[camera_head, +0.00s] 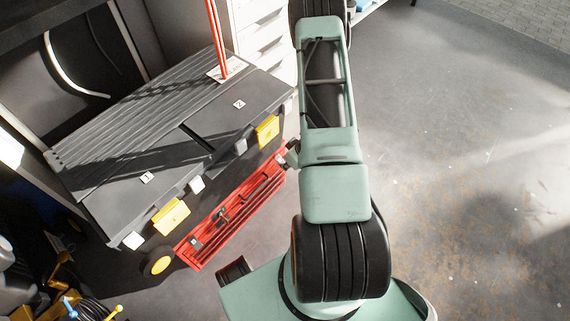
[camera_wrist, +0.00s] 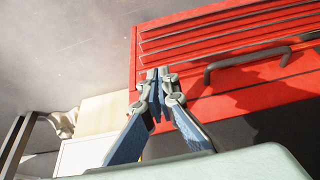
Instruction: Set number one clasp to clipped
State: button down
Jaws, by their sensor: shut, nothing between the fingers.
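A dark tool chest (camera_head: 110,160) with a ribbed lid carries a label 1 (camera_head: 147,178) at its near left and a label 2 (camera_head: 239,104) at its right. The number one clasp, a yellow tab (camera_head: 171,217), is at the front edge below label 1. A second yellow clasp (camera_head: 267,130) is at the front edge below label 2. How either clasp is seated is too small to tell. My gripper (camera_wrist: 159,84) is shut and empty in the wrist view, in front of a red ribbed surface. In the head view my arm mostly hides it, right of the chest; no clasp shows in the wrist view.
The wrist view shows a dark bar handle (camera_wrist: 247,61) on the red surface. Red poles (camera_head: 216,38) stand behind the chest. Open concrete floor (camera_head: 470,170) lies to the right.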

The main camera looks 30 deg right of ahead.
jog(key=shift+b+x, duration=0.45)
jog(key=shift+x, duration=1.4)
jog(key=shift+s, duration=0.15)
jog(key=shift+r+p, duration=0.65)
jog(key=shift+r, duration=0.15)
jog(key=shift+d, duration=0.1)
